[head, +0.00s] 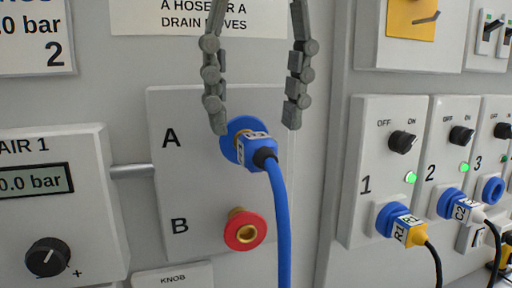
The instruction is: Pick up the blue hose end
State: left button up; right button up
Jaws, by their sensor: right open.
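The blue hose end (256,153) sits at the blue-ringed port A (231,128) on a pale panel. It has a white label band, and its blue hose (281,215) hangs down from it. My right gripper (254,124) comes in from the top with its fingers spread wide. One fingertip is at the upper left of the hose end in the picture and the other at the upper right. The gripper holds nothing. I cannot tell how far the fingertips are from the panel. My left gripper is not in view.
Below is the red port B (245,231), empty. At left is the AIR 1 box (50,240) with a display and knob (47,257). At right are numbered switch panels (385,165) with plugged-in leads, one yellow (410,231). A paper notice (185,14) hangs above.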

aim_at(269, 152)
jog(key=shift+w+f, duration=0.2)
jog(key=shift+f, duration=0.9)
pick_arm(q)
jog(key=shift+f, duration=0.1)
pick_arm(e)
grip_shut()
jog(key=shift+a, duration=0.1)
jog(key=shift+s+r, duration=0.1)
